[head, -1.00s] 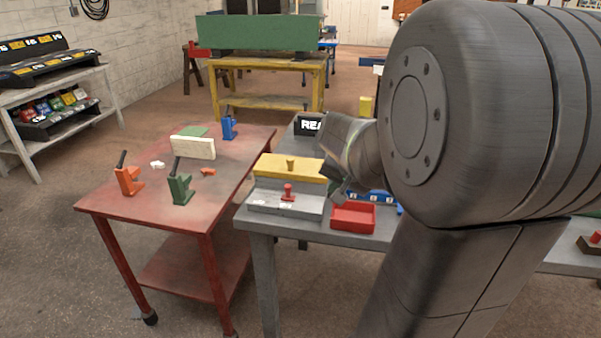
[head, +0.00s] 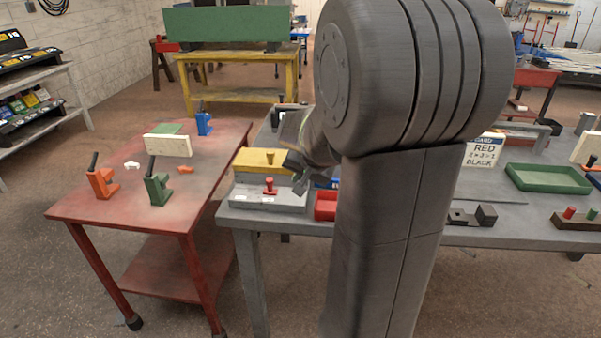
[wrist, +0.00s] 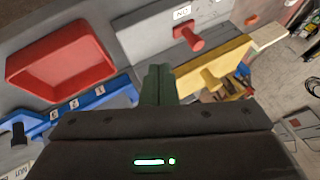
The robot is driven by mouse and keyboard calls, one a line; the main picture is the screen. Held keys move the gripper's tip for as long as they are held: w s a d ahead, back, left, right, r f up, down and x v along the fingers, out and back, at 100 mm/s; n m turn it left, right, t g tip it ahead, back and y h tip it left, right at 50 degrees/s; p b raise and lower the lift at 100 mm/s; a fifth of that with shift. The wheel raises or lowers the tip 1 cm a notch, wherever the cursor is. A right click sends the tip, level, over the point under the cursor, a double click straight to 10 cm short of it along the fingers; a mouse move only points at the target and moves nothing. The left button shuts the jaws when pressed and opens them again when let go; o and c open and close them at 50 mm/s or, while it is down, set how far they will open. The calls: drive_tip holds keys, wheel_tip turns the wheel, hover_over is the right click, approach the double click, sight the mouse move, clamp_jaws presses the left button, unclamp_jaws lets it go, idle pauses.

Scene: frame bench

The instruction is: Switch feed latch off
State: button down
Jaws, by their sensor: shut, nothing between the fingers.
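A red knob-like handle (head: 269,186) stands on the front of a grey box (head: 285,200) on the grey bench. It looks like the feed latch, though I cannot read its name. The red handle (wrist: 188,36) also shows in the wrist view, beside a small white label (wrist: 182,12) too small to read surely. My gripper (head: 297,166) is just right of the handle and above the box. In the wrist view my green-grey fingers (wrist: 158,82) are together and empty, apart from the handle.
A yellow block with a knob (head: 261,158) sits right behind the handle. A red tray (head: 325,206) and a blue rack (wrist: 90,100) lie close by the gripper. A red cart (head: 100,207) with clamps stands left. A green tray (head: 548,179) is on the bench at right.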

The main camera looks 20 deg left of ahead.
sight(270, 186)
drive_tip(key=x, duration=0.4)
drive_tip(key=shift+w+a+f, duration=0.1)
drive_tip(key=shift+a+f, duration=0.05)
drive_tip(key=shift+f, duration=0.1)
drive_tip(key=a+p, duration=0.1)
drive_tip(key=a, duration=0.2)
drive_tip(key=shift+w+a+f, duration=0.1)
drive_tip(key=shift+a, duration=0.55)
drive_tip(key=shift+f, duration=0.1)
